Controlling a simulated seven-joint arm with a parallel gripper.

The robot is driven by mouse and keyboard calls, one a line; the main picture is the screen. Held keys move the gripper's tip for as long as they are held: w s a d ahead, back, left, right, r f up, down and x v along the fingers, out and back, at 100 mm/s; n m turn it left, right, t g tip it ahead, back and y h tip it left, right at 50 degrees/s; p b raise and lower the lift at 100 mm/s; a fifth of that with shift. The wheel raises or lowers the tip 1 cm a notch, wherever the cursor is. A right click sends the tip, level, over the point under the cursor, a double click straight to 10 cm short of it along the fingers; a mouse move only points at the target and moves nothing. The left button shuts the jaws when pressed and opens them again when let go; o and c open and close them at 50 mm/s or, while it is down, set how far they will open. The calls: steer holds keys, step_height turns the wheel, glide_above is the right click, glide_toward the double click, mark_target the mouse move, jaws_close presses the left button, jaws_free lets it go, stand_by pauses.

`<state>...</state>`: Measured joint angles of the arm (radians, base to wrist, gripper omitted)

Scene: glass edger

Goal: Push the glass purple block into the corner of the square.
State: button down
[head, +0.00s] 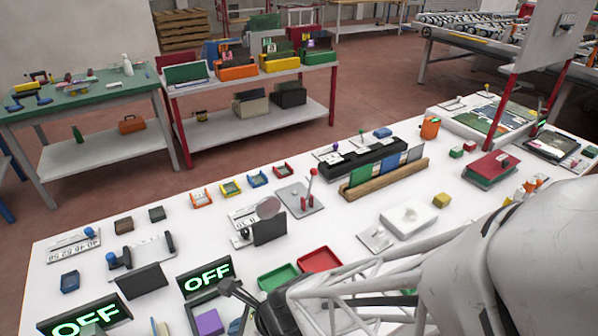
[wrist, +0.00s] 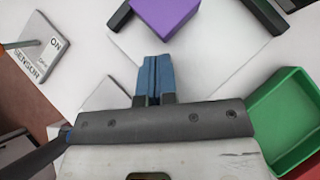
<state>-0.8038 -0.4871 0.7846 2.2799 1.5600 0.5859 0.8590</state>
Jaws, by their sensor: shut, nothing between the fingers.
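The purple block (wrist: 166,14) lies on the white table at the top of the wrist view, cut off by the frame edge. It also shows at the bottom edge of the head view (head: 208,323). In the head view a dark edge of the square (head: 203,298) runs behind the block. My gripper (wrist: 153,60) has its blue fingers together, empty, short of the block in the picture. Whether they touch the table I cannot tell.
A green tray (wrist: 288,110) is right of my gripper, with a red tray (head: 320,260) beside it. A sensor plate with a lever (wrist: 35,50) is on the left in the wrist view. Two OFF displays (head: 206,277) stand near the square.

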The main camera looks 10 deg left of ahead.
steer(key=shift+w+d, duration=0.2)
steer(key=shift+d, duration=0.6)
steer(key=s+v, duration=0.1)
steer(key=v, duration=0.9)
steer(key=shift+w+d, duration=0.15)
steer(key=shift+w, duration=0.35)
steer(key=c, duration=1.8)
jaws_free()
